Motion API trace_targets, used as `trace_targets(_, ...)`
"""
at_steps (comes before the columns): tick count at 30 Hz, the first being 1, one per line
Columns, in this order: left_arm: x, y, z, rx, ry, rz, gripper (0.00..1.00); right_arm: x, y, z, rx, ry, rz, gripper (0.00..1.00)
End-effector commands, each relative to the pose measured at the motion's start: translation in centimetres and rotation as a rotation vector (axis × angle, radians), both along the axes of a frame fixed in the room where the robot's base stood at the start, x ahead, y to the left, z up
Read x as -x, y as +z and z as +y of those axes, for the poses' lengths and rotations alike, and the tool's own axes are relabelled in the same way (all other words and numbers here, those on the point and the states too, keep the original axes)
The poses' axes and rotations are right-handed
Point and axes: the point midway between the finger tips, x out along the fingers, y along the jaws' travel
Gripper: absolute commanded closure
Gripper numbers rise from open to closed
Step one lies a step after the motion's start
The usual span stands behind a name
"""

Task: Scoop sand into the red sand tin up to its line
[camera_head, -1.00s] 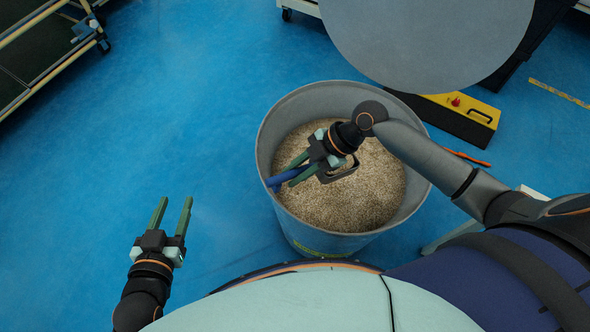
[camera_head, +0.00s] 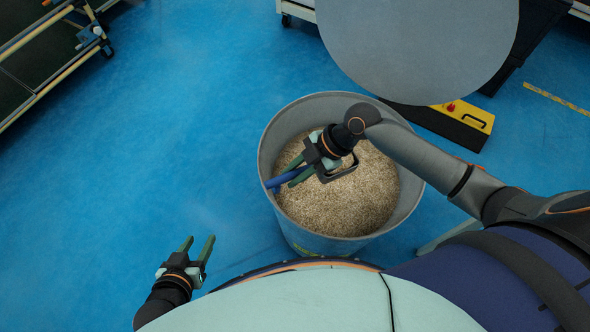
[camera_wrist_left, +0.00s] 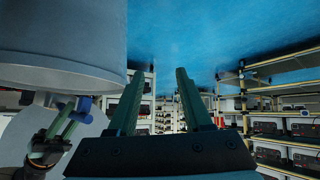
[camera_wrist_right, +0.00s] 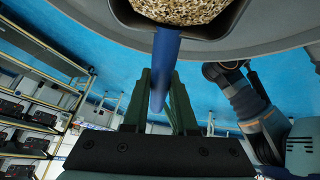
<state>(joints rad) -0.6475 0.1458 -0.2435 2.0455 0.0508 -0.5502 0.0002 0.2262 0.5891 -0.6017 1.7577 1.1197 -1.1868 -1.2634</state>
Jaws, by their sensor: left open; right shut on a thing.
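My right gripper (camera_head: 300,172) is shut on the blue handle (camera_head: 279,181) of a scoop, above the sand (camera_head: 345,205) inside a large grey bin (camera_head: 268,150). The scoop's dark pan (camera_head: 350,172) is partly hidden by the gripper. In the right wrist view the blue handle (camera_wrist_right: 165,65) runs between the fingers, and pale grains (camera_wrist_right: 185,9) show within the pan's dark rim. My left gripper (camera_head: 198,244) is open and empty, over the floor left of the bin; its fingers also show in the left wrist view (camera_wrist_left: 158,75). I see no red tin in these views.
A grey round surface (camera_head: 420,40) covers the top right of the head view. A yellow and black case (camera_head: 465,118) lies beyond the bin. A rack (camera_head: 40,62) stands at the far left. Blue floor (camera_head: 130,140) is clear left of the bin.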

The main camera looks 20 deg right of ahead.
Motion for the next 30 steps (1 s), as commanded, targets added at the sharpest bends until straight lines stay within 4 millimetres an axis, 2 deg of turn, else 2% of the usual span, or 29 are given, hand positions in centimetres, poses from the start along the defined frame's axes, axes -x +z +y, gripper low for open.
trace_targets(1, -0.1, 1.5, -0.1, 0.002, -0.001, 0.000, 0.50, 0.0, 1.6, 0.1, 0.009, 0.001, -0.003, 1.00)
trace_targets(7, -0.3, 3.9, -0.6, 0.008, -0.005, 0.002, 0.50, 0.1, 3.9, 0.4, 0.054, 0.001, -0.011, 1.00)
trace_targets(15, 0.8, 5.7, 1.7, -0.017, 0.041, 0.001, 0.50, 0.1, 6.8, 0.7, 0.114, 0.001, -0.022, 1.00)
trace_targets(22, 1.4, 6.4, 2.8, -0.028, 0.062, 0.001, 0.50, 0.2, 8.0, 0.9, 0.145, 0.001, -0.026, 1.00)
trace_targets(30, 1.4, 6.5, 3.0, -0.030, 0.067, -0.007, 0.50, 0.2, 8.0, 0.9, 0.153, 0.000, -0.028, 1.00)
